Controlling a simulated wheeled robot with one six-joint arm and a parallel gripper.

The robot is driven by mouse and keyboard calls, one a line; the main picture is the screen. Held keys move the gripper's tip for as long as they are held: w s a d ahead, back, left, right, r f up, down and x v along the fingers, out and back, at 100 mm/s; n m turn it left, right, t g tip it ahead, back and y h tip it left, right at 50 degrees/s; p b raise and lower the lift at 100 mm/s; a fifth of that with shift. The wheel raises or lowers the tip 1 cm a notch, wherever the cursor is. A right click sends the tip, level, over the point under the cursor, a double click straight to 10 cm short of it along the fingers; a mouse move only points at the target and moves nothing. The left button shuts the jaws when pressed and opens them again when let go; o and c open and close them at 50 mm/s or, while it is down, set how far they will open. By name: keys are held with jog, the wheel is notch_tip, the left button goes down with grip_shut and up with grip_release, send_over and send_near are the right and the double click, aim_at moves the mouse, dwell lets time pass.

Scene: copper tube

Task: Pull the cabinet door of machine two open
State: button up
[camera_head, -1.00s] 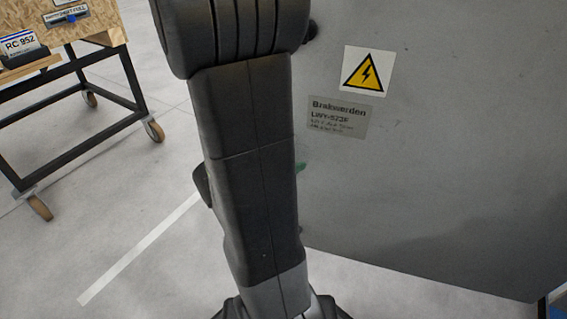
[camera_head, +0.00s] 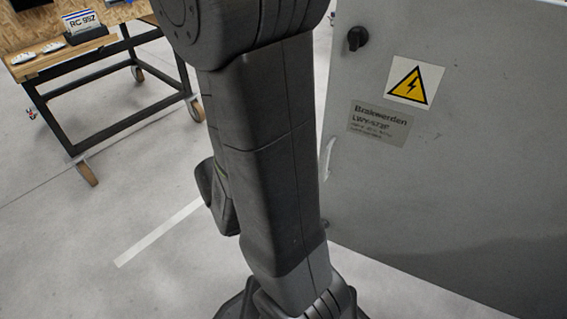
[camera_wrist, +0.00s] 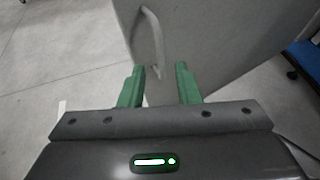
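The grey cabinet door (camera_head: 440,190) fills the right of the head view, with a yellow warning label, a nameplate and a black knob (camera_head: 357,38). Its pale curved handle (camera_head: 328,158) shows at the door's left edge, partly behind my arm. In the wrist view the door (camera_wrist: 215,45) lies ahead, and the handle (camera_wrist: 154,40) stands just beyond my gripper (camera_wrist: 160,82). The green fingers are apart with nothing between them. The handle's lower end lines up with the gap, nearer the left finger. My gripper is hidden by my arm in the head view.
A wheeled wooden workbench (camera_head: 90,70) with a sign and small parts stands at the upper left. Light floor (camera_head: 140,210) with a white stripe is clear left of my arm. A blue item (camera_wrist: 305,58) is at the right in the wrist view.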

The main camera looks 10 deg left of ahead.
jog(key=shift+p+v, duration=1)
jog(key=shift+v, duration=1.75)
jog(key=b+x, duration=0.4)
jog(key=x, duration=0.6)
jog(key=shift+b, duration=0.3)
jog(key=shift+w, duration=0.1)
